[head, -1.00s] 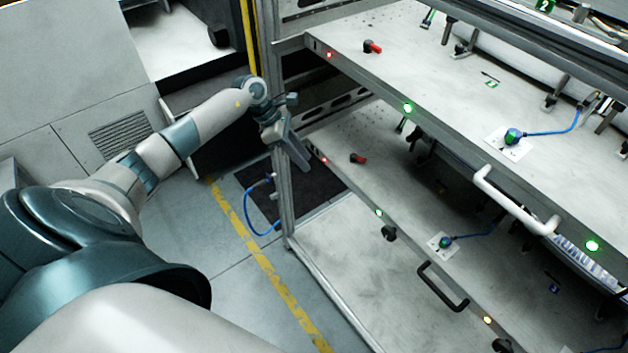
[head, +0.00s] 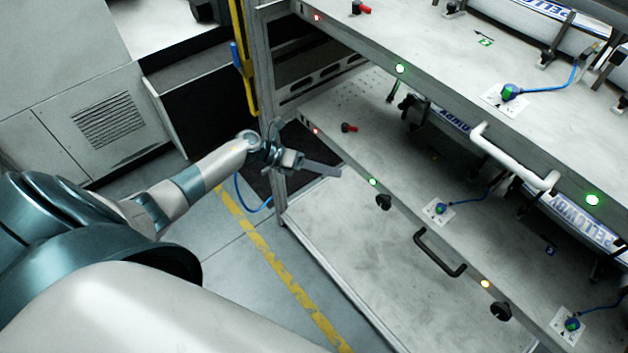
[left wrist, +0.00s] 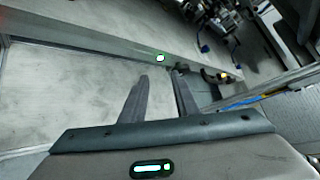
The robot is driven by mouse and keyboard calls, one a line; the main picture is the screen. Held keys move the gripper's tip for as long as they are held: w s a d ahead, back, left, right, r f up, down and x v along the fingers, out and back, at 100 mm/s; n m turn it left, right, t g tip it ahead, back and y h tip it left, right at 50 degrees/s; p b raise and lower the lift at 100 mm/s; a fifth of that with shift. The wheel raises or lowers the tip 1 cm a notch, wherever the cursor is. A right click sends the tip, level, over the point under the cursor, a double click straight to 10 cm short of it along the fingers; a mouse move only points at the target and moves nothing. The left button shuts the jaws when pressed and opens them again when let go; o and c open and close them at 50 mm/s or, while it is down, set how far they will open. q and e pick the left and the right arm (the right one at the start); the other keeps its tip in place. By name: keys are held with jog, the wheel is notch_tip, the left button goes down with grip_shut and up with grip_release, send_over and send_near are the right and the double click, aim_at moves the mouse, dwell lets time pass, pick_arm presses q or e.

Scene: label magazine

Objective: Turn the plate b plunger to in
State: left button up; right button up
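The lower plate (head: 400,160) has two black knobs on its front edge, one near the green light (head: 383,202) and one near the orange light (head: 501,311). I cannot tell which plunger belongs to plate b, as no plate letter is readable. My left gripper (head: 332,168) is in front of the rack, left of the nearer-left knob and apart from it. In the left wrist view its two fingers (left wrist: 161,80) are spread with nothing between them. A small dark knob (left wrist: 181,67) shows past the fingertips, near the green light. My right gripper is out of view.
The upper plate (head: 420,45) carries a white handle (head: 515,158), which overhangs the lower plate. A black handle (head: 440,252) sticks out between the two knobs. Red-handled parts (head: 349,127) sit on the plates. The rack post (head: 270,110) stands behind my left wrist. The floor in front is clear.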

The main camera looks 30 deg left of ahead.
pick_arm(q)
jog(key=s+f+n+t+y+b, duration=0.2)
jog(key=s+f+n+y, duration=0.1)
jog(key=f+n, duration=0.6)
jog(key=s+f+n+t+y+b, duration=0.1)
jog(key=s+f+n+t+y, duration=0.2)
jog(key=f+n, duration=0.7)
jog(key=shift+s+f+t+b, duration=0.35)
jog(key=shift+s+f, duration=0.3)
jog(key=shift+f, duration=1.55)
